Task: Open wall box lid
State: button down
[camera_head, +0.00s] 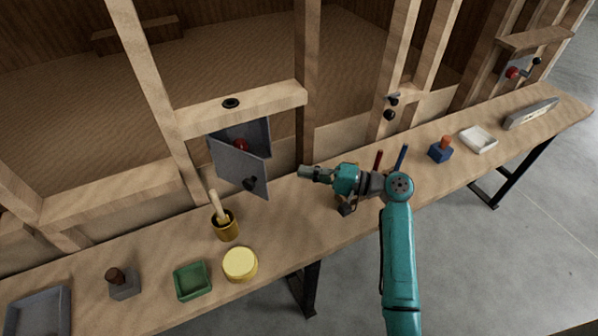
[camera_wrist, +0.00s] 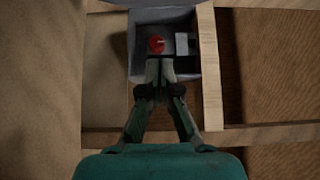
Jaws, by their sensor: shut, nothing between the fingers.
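The grey wall box (camera_head: 257,134) is fixed to the wooden wall frame, and its inside shows with a red knob (camera_head: 241,145) in it. Its grey lid (camera_head: 232,164) stands swung open toward the bench, with a black knob (camera_head: 250,183) on its face. My gripper (camera_head: 304,171) is shut and empty, to the right of the lid and apart from it. In the wrist view my gripper (camera_wrist: 159,64) points at the open box (camera_wrist: 190,66), with the red knob (camera_wrist: 156,45) just beyond the fingertips. Contact there cannot be told.
A wooden post (camera_head: 307,85) stands right of the box. The bench (camera_head: 290,225) below holds a gold cup (camera_head: 226,229) with a wooden-handled tool, a yellow round tin (camera_head: 240,264), a green tray (camera_head: 192,281), and a white tray (camera_head: 478,139).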

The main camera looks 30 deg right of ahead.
aim_at(261, 180)
jog(key=w+a, duration=0.2)
jog(key=a, duration=0.7)
jog(key=shift+w, duration=0.35)
jog(key=shift+s+a+m+t+h, duration=0.5)
jog(key=shift+s+a+t, duration=0.05)
jog(key=shift+a+t, duration=0.1)
jog(key=s+a+m+t+h, duration=0.2)
jog(key=s+a+m+h, duration=0.1)
jog(key=a, duration=0.6)
jog(key=shift+s+a+t+h, duration=0.2)
jog(key=shift+t+h, duration=0.15)
jog(key=shift+h, duration=0.25)
jog(key=shift+d, duration=0.15)
